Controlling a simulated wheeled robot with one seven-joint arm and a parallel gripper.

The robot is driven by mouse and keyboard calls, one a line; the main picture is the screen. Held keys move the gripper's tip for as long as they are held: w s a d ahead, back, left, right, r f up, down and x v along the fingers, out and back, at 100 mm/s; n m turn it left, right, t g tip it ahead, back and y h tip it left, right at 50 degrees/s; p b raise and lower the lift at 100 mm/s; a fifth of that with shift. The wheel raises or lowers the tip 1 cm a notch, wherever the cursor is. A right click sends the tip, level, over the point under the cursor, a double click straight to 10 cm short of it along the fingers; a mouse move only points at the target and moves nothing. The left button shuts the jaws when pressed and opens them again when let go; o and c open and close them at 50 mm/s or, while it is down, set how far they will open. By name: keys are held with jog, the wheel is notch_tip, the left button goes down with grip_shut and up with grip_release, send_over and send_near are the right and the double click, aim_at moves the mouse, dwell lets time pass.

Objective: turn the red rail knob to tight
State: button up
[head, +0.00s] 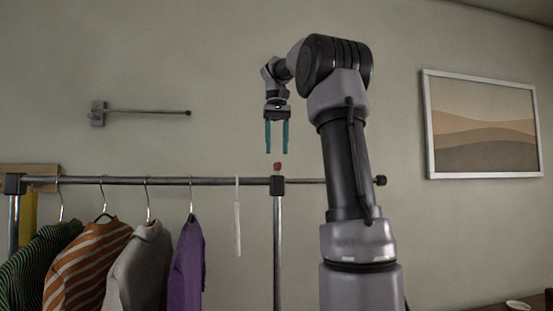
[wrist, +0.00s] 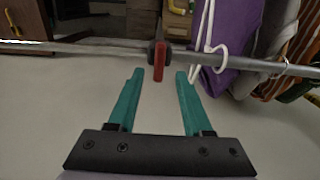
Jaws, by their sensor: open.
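The red rail knob (head: 277,165) sits on top of the black joint (head: 277,185) where the clothes rail (head: 220,181) meets its right upright. My gripper (head: 276,152) is above the knob in the head view, with its green fingers pointing down, open and empty. In the wrist view the red knob (wrist: 159,60) shows as a narrow upright bar beyond the fingertips. It lies roughly midway between the two fingers of my gripper (wrist: 158,75), apart from both. No tight mark is readable in either view.
Several garments, among them a purple one (head: 187,262), hang left of the joint. A white cord loop (head: 238,215) hangs close by on the rail. A wall rod (head: 145,112) and a framed picture (head: 482,125) are on the wall.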

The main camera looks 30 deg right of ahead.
aim_at(277, 167)
jog(key=shift+f, duration=2)
grip_shut()
